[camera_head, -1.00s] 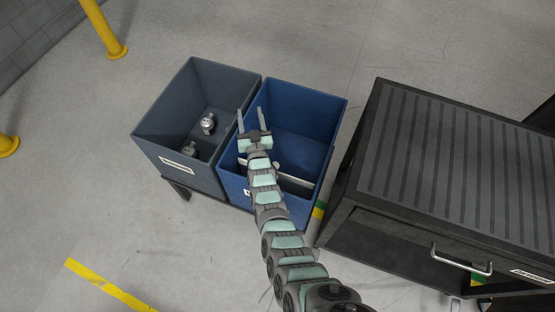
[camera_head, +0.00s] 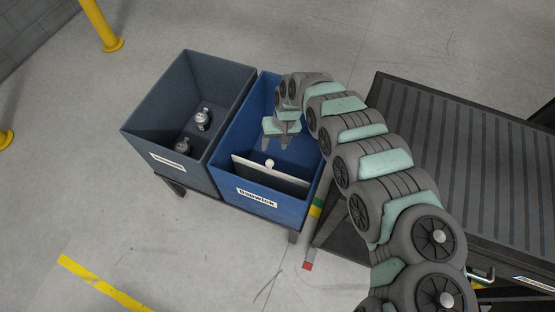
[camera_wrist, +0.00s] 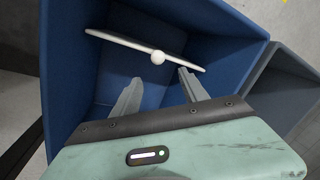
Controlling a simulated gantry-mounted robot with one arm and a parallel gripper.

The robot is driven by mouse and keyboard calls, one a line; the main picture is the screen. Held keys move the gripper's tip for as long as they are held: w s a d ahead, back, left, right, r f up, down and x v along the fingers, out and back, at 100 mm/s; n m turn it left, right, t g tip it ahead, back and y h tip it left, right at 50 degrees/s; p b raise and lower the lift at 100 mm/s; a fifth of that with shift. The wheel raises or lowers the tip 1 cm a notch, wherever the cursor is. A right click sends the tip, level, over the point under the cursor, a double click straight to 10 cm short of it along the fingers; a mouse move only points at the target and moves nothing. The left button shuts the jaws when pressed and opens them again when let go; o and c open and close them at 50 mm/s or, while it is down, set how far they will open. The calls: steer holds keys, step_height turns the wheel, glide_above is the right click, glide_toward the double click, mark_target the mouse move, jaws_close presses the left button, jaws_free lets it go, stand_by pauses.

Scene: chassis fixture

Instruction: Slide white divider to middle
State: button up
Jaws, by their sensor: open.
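The white divider (camera_head: 270,171) stands across the blue bin (camera_head: 233,196), near the bin's front wall that bears a label. It has a round white knob (camera_head: 269,163) at the middle of its top edge. In the wrist view the divider (camera_wrist: 125,40) shows as a thin white bar with its knob (camera_wrist: 158,57). My gripper (camera_wrist: 160,82) is open and empty, its two fingers pointing down into the bin. The knob lies just beyond the fingertips, roughly between them in that view, apart from both. In the head view my arm hides part of the bin, and the fingers (camera_head: 276,140) show only partly.
A grey bin (camera_head: 165,112) holding small metal parts (camera_head: 203,118) stands against the blue bin's left side. A black cabinet (camera_head: 470,170) with a ribbed top stands to the right, partly behind my arm. A yellow post (camera_head: 103,25) stands at the back left.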

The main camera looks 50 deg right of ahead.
mark_target(270, 161)
steer(key=f+b, duration=0.1)
steer(key=f, duration=0.2)
steer(key=a+f+b, duration=0.1)
steer(key=f, duration=0.3)
steer(key=a+f+b, duration=0.1)
steer(key=f, duration=0.2)
steer(key=shift+w+f+b, duration=0.25)
steer(key=shift+f+b, duration=0.05)
steer(key=shift+b, duration=0.1)
steer(key=shift+c, duration=0.2)
jaws_close()
stand_by(0.8)
